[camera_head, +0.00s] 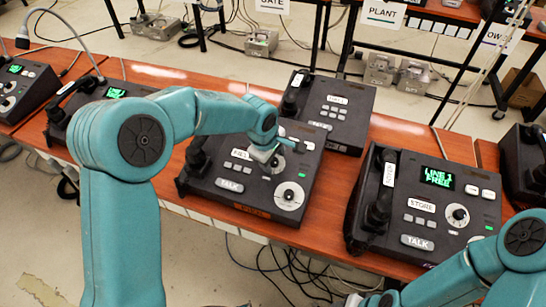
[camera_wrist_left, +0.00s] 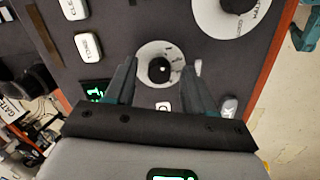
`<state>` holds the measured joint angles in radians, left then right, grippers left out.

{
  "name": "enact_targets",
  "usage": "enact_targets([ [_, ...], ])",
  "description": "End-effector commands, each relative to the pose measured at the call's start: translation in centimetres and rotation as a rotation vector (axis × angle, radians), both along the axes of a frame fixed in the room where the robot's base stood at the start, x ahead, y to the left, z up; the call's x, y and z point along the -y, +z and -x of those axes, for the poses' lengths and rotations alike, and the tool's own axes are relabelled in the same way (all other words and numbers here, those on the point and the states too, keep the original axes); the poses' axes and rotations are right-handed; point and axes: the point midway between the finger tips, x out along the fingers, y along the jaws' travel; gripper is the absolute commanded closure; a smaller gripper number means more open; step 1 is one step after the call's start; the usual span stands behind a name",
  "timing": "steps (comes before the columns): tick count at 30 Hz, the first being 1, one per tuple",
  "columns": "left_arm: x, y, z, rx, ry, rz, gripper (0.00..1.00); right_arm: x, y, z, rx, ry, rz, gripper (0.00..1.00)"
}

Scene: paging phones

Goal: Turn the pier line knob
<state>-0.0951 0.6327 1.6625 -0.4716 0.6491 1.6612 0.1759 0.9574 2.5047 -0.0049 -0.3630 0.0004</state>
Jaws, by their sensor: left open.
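A dark desk phone (camera_head: 228,200) with a TALK button stands in the middle of the red-brown desk. Its white name label (camera_head: 242,154) is partly hidden by my arm. My left gripper (camera_head: 278,150) is open above this phone's upper part. In the wrist view a small black knob on a round white dial (camera_wrist_left: 160,64) lies between and beyond the two spread fingers of my left gripper (camera_wrist_left: 160,82), with no visible contact. A larger white dial (camera_wrist_left: 235,12) is at that view's top; the head view shows it too (camera_head: 289,196). My right arm is at the lower right, its gripper (camera_head: 365,300) barely in view.
The STORE phone (camera_head: 420,242) stands to the right, its screen reading LINE 1 FREE. Another phone (camera_head: 335,118) stands just behind. More phones (camera_head: 25,88) are at the left. Cables hang below the desk edge.

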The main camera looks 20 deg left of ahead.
Motion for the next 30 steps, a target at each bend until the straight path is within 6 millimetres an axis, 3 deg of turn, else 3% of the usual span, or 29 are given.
enact_targets([
  [9,0.02,-0.31,-0.09,0.000,0.001,0.000,0.46,0.00,0.01,0.00,0.000,0.000,0.000,0.57],
  [14,0.04,-0.30,-0.08,0.000,0.001,0.000,0.98,0.00,0.01,0.00,0.000,0.000,0.000,0.57],
  [15,0.04,-0.30,-0.08,0.000,0.001,0.000,1.00,0.00,0.01,0.00,0.000,0.000,0.000,0.57],
  [30,0.05,-0.39,-0.09,0.003,-0.138,-0.035,1.00,0.01,-0.63,0.00,0.000,0.000,0.000,0.57],
])
